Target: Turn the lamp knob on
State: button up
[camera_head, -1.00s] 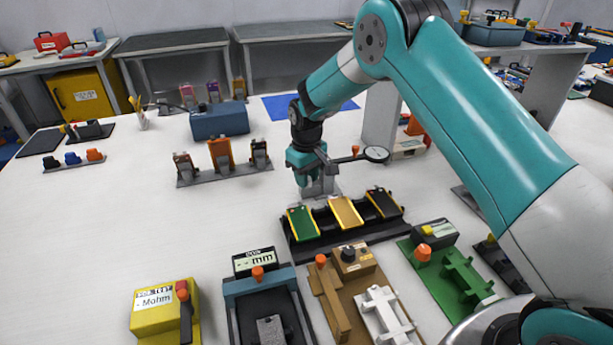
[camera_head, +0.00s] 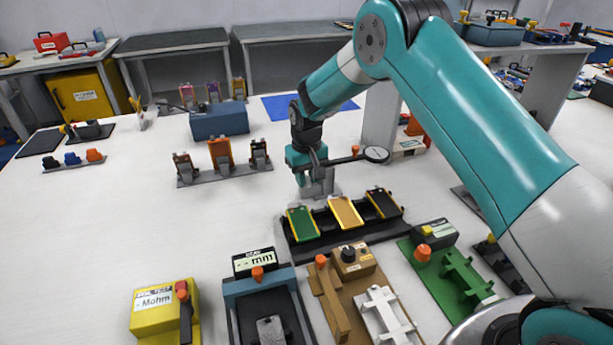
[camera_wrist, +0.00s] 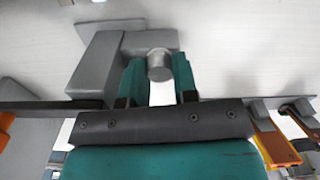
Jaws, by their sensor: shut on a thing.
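The lamp knob (camera_wrist: 158,64) is a short grey cylinder between my gripper's two teal fingers in the wrist view. My gripper (camera_wrist: 158,78) is shut on it, one finger on each side. In the head view my gripper (camera_head: 318,180) is at a grey block-like fixture (camera_head: 319,191) just behind the rack of pouch cells, and the knob itself is hidden there. The fixture also shows in the wrist view as grey blocks (camera_wrist: 97,62) beside the fingers. A dark arm with a round, pale-faced disc (camera_head: 376,154) extends to the right of my gripper.
A black rack (camera_head: 330,243) with green, tan and black cells stands just in front of my gripper. Several test stations line the front, including a yellow tester (camera_head: 163,310). A clamp row (camera_head: 220,175) and blue box (camera_head: 219,122) stand left.

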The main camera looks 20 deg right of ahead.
jog(key=o, duration=0.9)
jog(key=shift+r, duration=0.15)
notch_tip(320, 180, up, 8)
jog(key=p, duration=0.5)
jog(key=shift+a+p, duration=0.1)
jog(key=shift+p, duration=0.25)
